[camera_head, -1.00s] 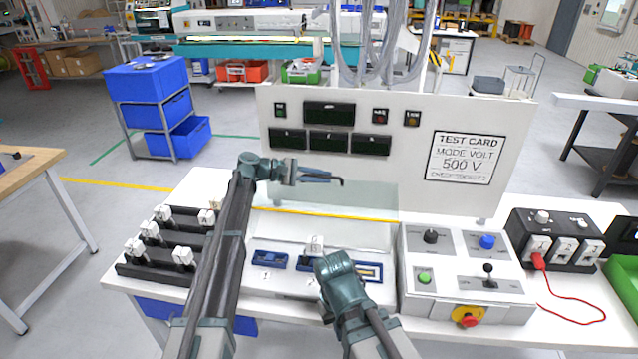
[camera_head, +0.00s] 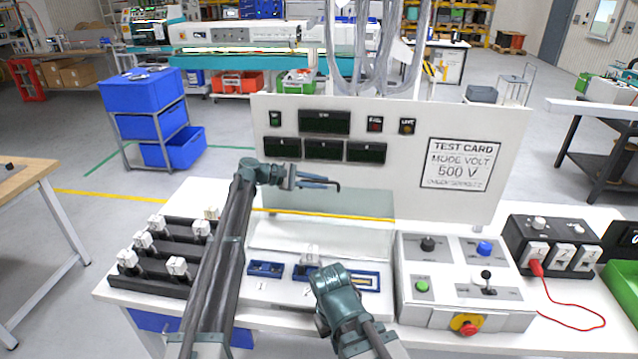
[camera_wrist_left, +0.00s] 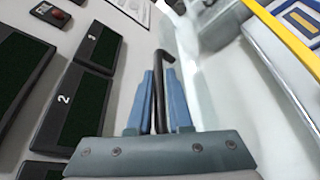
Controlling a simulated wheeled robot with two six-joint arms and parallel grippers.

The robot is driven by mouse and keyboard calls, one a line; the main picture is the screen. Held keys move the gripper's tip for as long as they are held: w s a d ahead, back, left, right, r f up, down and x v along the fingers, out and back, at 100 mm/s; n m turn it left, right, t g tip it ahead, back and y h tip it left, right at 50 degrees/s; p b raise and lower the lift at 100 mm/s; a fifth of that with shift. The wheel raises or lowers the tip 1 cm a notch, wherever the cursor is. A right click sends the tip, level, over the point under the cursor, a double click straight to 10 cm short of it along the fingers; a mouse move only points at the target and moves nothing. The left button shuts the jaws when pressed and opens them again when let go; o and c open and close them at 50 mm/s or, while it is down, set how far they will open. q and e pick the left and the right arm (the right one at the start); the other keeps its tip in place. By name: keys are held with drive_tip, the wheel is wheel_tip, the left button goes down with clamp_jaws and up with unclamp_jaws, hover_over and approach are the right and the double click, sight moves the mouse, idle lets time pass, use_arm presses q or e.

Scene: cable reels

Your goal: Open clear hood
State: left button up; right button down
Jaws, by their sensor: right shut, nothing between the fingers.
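The clear hood (camera_head: 365,203) is a see-through sheet with a yellow strip (camera_head: 330,215) in front of the upright panel. The strip also crosses the upper right of the left wrist view (camera_wrist_left: 290,34). My left gripper (camera_head: 318,183) is above the hood, near the panel. Its blue fingers (camera_wrist_left: 160,100) are shut on a black hooked rod (camera_wrist_left: 160,75), whose bent tip sticks out past them. I cannot tell whether the hook touches the hood. My right gripper (camera_head: 328,312) is low in front of the bench's slots, its fingertips mostly hidden.
A white panel (camera_head: 400,110) with dark displays stands behind. A control box (camera_head: 455,252) with knobs and a red stop button stands at the right. Blue numbered slots (camera_head: 265,268) lie in front; a black rack (camera_head: 150,265) of white blocks is at the left.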

use_arm(q)
drive_tip(key=shift+o, duration=0.4)
drive_tip(key=shift+a+r, duration=0.1)
drive_tip(key=shift+a, duration=0.05)
drive_tip(key=p+v, duration=0.3)
drive_tip(key=v, duration=0.9)
drive_tip(key=shift+a+r+p, duration=0.1)
drive_tip(key=shift+a+p, duration=0.25)
drive_tip(key=shift+a, duration=0.4)
